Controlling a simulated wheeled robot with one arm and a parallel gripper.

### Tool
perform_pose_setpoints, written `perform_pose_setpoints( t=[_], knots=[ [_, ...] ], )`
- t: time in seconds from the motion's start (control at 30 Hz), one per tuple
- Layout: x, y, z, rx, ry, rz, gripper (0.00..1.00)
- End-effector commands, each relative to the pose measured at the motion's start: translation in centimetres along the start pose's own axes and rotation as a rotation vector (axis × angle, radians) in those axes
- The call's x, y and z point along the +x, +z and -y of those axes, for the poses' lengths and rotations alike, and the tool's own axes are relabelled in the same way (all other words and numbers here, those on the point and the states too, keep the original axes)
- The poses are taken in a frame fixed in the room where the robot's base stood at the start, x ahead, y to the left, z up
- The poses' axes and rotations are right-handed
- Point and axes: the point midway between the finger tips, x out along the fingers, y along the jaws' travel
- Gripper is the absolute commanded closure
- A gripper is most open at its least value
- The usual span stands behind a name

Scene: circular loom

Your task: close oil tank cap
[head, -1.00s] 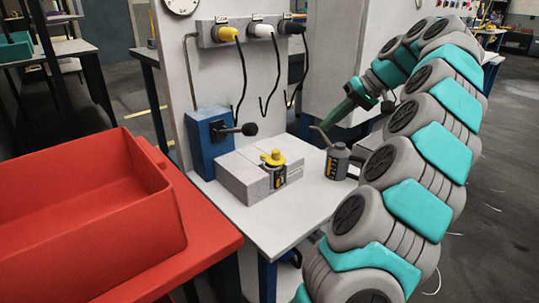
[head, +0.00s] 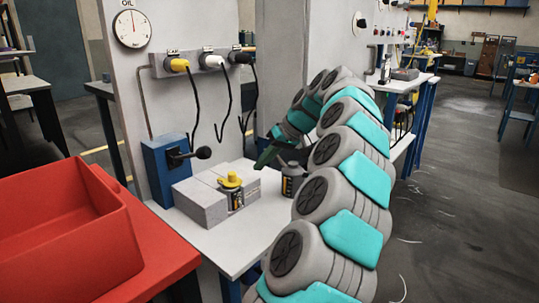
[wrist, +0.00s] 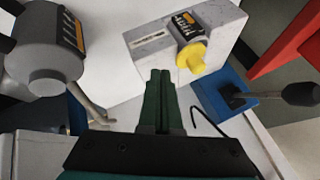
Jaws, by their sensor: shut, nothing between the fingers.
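The oil tank (head: 236,200) is a dark, labelled cylinder set in the light grey blocks, with a yellow cap piece (head: 230,181) at its top. In the wrist view the tank (wrist: 186,22) and the yellow piece (wrist: 191,58) lie just beyond my fingertips, slightly right. I cannot tell whether the cap is fully seated. My gripper (head: 262,162) has green fingers, shut and empty, to the right of the cap and apart from it. The shut fingers also show in the wrist view (wrist: 160,76).
A grey oil can (head: 291,183) with a thin spout stands right of the blocks, partly behind my arm. A blue box with a black lever (head: 180,156) stands left. A red bin (head: 62,225) is at front left. Plugs with hanging cables (head: 212,62) are on the wall behind.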

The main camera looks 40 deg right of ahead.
Motion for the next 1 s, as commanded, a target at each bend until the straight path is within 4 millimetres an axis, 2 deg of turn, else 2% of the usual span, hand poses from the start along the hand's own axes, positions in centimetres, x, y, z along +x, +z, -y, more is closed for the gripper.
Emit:
perform_pose_setpoints(
  t=[0.1,0.3,0.5,0.9,1.0],
  knots=[
    [1.8,0.1,0.3,-0.001,-0.002,0.004,1.00],
    [2.7,0.0,2.3,-0.001,-0.001,0.004,1.00],
    [3.3,0.0,3.4,-0.001,0.000,0.003,1.00],
    [3.5,0.0,3.6,0.000,0.000,0.002,1.00],
    [3.9,-0.1,4.2,-0.002,0.000,0.002,1.00]
  ],
)
